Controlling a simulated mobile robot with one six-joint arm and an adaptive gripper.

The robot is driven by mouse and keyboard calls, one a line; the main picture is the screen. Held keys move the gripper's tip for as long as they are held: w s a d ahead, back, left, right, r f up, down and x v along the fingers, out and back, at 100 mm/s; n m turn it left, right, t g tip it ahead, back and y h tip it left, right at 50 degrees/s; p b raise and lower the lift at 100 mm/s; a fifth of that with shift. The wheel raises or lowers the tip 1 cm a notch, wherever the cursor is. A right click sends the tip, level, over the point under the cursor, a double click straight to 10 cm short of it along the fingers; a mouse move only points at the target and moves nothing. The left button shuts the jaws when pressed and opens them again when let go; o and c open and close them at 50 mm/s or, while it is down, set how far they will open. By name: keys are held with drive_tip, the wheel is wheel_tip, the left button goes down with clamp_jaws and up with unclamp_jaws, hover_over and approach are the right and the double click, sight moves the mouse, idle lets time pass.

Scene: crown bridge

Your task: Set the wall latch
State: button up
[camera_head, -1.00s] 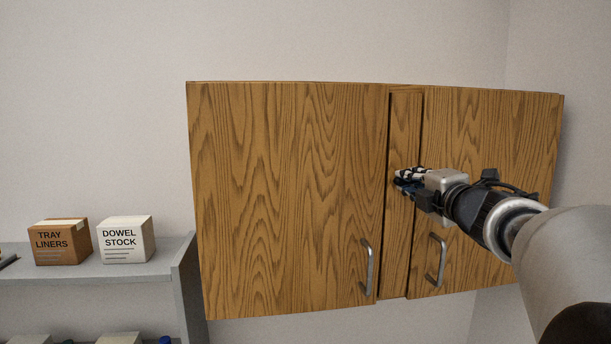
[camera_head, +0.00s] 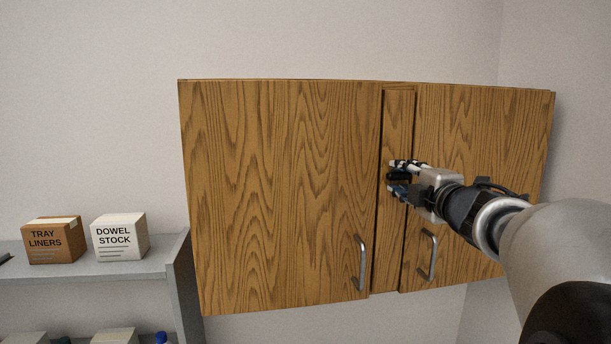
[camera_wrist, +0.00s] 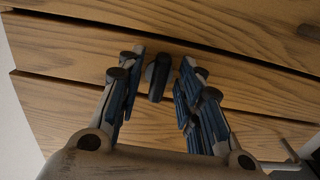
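The wall latch (camera_wrist: 158,78) shows in the wrist view as a small dark, rounded, elongated piece on the cabinet's narrow middle strip (camera_head: 392,235). My gripper (camera_head: 393,177) is at that strip in the head view, its fingers pointing at the wood. In the wrist view its fingers are apart, one on each side of the latch, with a visible gap on both sides. Nothing is held. In the head view the latch is largely hidden by the fingers, and I cannot tell its exact angle.
The oak wall cabinet has a left door (camera_head: 275,190) and a right door (camera_head: 475,170), both shut, with metal handles (camera_head: 361,263) and (camera_head: 430,256) below my gripper. A grey shelf (camera_head: 100,268) at left carries a brown box (camera_head: 53,240) and a white box (camera_head: 120,237).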

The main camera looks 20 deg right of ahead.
drive_tip(key=v, duration=0.7)
drive_tip(key=shift+s, duration=0.25)
